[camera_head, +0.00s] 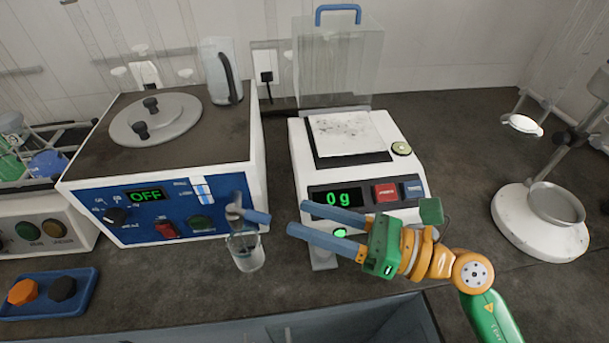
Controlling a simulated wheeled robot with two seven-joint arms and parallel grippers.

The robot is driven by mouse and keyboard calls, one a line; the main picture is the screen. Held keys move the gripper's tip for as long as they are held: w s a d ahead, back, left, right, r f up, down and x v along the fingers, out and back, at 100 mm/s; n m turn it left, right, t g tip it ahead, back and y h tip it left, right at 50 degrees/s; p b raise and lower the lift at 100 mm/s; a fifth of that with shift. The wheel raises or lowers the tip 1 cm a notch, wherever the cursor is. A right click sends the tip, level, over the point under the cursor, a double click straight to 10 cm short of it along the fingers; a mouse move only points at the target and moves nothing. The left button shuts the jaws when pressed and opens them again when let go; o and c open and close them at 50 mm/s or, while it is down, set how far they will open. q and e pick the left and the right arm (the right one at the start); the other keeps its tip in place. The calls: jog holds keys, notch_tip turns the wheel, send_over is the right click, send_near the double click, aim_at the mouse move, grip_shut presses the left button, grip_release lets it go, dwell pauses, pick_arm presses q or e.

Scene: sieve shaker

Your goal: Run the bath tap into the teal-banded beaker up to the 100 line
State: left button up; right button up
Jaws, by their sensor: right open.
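The water bath (90,200) stands at left with a blue front panel; its display reads OFF. A clear glass beaker (247,257) stands upright on the bench just below the tap. Its band colour, lines and any water level are too small to tell. My right gripper (297,218) has two blue fingers, open and empty. The fingers point left toward the tap lever, a short way to its right and apart from it. My left gripper is out of view.
A balance (297,160) reading 0 g stands behind my right gripper. A blue tray (88,290) with two knobs, orange and dark, lies front left. A ring-based stand (510,215) is at right. A grey basin edge (300,325) runs along the front.

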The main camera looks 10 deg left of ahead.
aim_at(261, 214)
jog(key=shift+n+h, duration=0.3)
jog(key=shift+n, duration=0.1)
jog(key=a+p, duration=0.1)
jog(key=a, duration=0.4)
jog(key=a+p, duration=0.1)
jog(key=a, duration=0.2)
jog(key=shift+s+f+p, duration=0.1)
jog(key=shift+s+p, duration=0.2)
jog(key=shift+p, duration=0.05)
jog(key=shift+w+d+f, duration=0.15)
jog(key=shift+w+d, duration=0.05)
jog(key=shift+w, duration=0.2)
jog(key=shift+s, duration=0.25)
jog(key=c, duration=0.6)
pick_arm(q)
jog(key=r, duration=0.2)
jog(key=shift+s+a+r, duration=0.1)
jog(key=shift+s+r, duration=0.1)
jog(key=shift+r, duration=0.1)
pick_arm(e)
grip_shut()
